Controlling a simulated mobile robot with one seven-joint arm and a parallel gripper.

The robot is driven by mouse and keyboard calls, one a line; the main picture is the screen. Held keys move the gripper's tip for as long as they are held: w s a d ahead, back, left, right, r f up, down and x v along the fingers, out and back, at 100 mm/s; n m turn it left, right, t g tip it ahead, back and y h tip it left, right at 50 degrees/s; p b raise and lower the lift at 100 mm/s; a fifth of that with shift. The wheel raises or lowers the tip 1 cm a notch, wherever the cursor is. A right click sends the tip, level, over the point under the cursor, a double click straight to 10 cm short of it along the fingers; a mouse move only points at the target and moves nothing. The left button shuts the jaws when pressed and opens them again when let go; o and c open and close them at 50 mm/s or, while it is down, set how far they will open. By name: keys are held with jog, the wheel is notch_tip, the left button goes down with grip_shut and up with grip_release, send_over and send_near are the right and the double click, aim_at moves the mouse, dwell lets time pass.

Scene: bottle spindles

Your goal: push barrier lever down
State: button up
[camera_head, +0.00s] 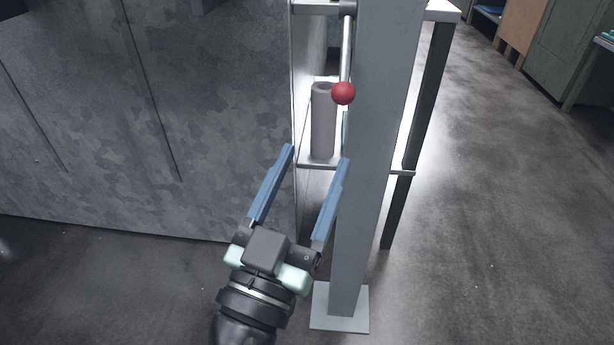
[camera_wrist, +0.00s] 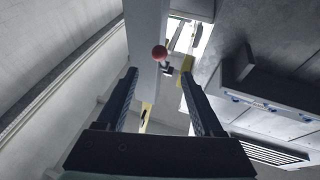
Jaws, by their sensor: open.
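The barrier lever's red ball knob (camera_head: 343,93) shows in the head view at the left edge of a tall grey post. A thin light rod (camera_head: 347,48) shows just above the knob; I cannot tell whether it belongs to the lever. In the wrist view the red knob (camera_wrist: 160,52) is ahead, just beyond and between the fingertips. My gripper (camera_head: 317,155) is open, with its two blue fingers apart and nothing between them. It is below the knob in the head picture, apart from it. The wrist view also shows my gripper (camera_wrist: 158,73) open.
The grey post (camera_head: 372,200) with its foot plate (camera_head: 340,308) stands close to the right of my gripper. A grey hollow cylinder (camera_head: 322,125) stands on a narrow ledge behind the fingertips. A large mottled panel (camera_head: 220,100) fills the left. Floor is open at the right.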

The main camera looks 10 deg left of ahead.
jog(key=shift+s+a+f, duration=0.1)
jog(key=shift+s, duration=0.2)
